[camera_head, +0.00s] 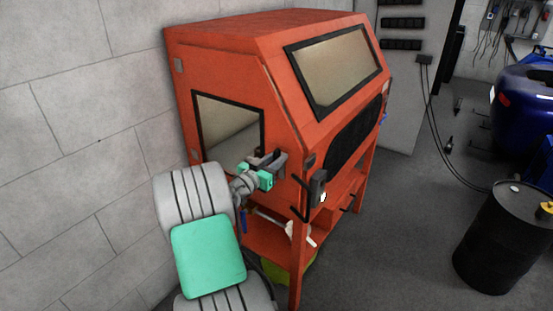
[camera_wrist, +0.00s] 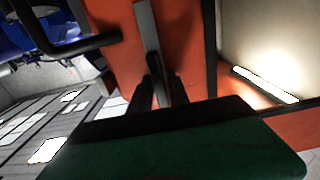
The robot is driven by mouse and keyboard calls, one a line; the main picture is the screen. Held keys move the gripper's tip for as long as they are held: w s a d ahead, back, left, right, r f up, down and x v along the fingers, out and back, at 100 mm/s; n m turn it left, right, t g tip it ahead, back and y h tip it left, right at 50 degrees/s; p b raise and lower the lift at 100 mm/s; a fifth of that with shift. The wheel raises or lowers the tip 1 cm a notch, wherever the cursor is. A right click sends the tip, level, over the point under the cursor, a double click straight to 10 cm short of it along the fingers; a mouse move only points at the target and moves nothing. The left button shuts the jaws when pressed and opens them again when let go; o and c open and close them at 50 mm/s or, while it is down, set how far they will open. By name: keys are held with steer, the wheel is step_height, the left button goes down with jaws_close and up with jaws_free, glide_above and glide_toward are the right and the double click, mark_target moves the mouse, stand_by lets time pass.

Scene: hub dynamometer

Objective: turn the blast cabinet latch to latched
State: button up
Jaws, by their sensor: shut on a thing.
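The blast cabinet is the orange box (camera_head: 225,38) against the wall, with a window in its side and a sloped window in front. Its latch (camera_head: 282,160) is a grey bar on the side panel near the front edge. In the wrist view the latch (camera_wrist: 146,22) runs from the top of the picture down between my dark fingers. My gripper (camera_head: 266,163) is at the latch; the wrist view shows its two fingers (camera_wrist: 156,88) closed on the bar from both sides. The part of the latch between and behind the fingers is hidden.
A black bent handle (camera_head: 300,198) sticks out near the latch, and it shows at the wrist view's upper left (camera_wrist: 75,46). The block wall (camera_head: 80,130) is close on the left. A black drum (camera_head: 500,240) stands right; the floor between is mostly clear.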

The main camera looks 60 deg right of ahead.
jaws_close()
steer(key=shift+n, duration=0.4)
steer(key=n+b, duration=0.1)
steer(key=n, duration=0.2)
steer(key=shift+w+n+b, duration=0.15)
steer(key=shift+n+b, duration=0.15)
steer(key=n, duration=0.4)
steer(key=shift+w, duration=0.1)
steer(key=n+p, duration=0.1)
steer(key=n, duration=0.5)
steer(key=shift+w+f+p, duration=0.1)
steer(key=shift+p, duration=0.2)
steer(key=shift+f+n+p, duration=0.2)
steer(key=shift+n+p, duration=0.5)
steer(key=shift+n, duration=1.1)
